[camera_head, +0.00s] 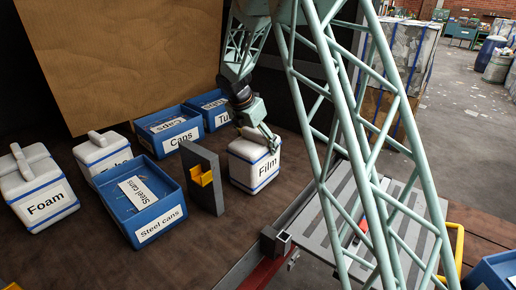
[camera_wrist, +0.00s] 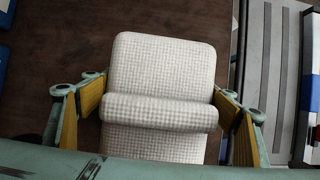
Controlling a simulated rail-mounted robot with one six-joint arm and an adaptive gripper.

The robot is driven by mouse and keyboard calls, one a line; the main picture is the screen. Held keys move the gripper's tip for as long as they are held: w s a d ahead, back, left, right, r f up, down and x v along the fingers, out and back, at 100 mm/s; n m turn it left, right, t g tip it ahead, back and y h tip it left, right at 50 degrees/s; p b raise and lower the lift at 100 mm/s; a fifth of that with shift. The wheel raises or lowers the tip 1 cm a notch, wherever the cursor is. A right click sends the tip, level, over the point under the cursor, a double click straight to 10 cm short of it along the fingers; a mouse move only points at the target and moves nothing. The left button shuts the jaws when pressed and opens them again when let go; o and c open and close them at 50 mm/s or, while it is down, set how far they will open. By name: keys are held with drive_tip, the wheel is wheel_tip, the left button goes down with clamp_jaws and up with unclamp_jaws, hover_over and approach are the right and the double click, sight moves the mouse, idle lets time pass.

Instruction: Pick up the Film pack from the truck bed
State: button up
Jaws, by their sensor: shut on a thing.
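The Film pack (camera_head: 253,167) is a white block with a blue band and a "Film" label, upright on the brown truck bed (camera_head: 190,240) in the head view. In the wrist view the Film pack (camera_wrist: 163,68) shows from above, with a rounded handle roll (camera_wrist: 158,113) across its top. My gripper (camera_head: 262,135) is over the pack's top in the head view. In the wrist view the fingers of my gripper (camera_wrist: 158,112) stand on both sides of the handle, shut on it. Whether the pack's base touches the bed I cannot tell.
A dark post with a yellow bracket (camera_head: 202,178) stands just left of the pack. A grey slatted surface (camera_head: 330,225) lies beyond the bed's right edge.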

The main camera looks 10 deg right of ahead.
drive_tip(key=shift+w+r, duration=0.1)
drive_tip(key=shift+r, duration=1.7)
drive_tip(key=s+d+r+b, duration=0.1)
drive_tip(key=s+d, duration=0.1)
drive_tip(key=s, duration=1.4)
drive_tip(key=shift+d+r, duration=0.15)
drive_tip(key=shift+d, duration=0.25)
drive_tip(key=shift+w, duration=0.1)
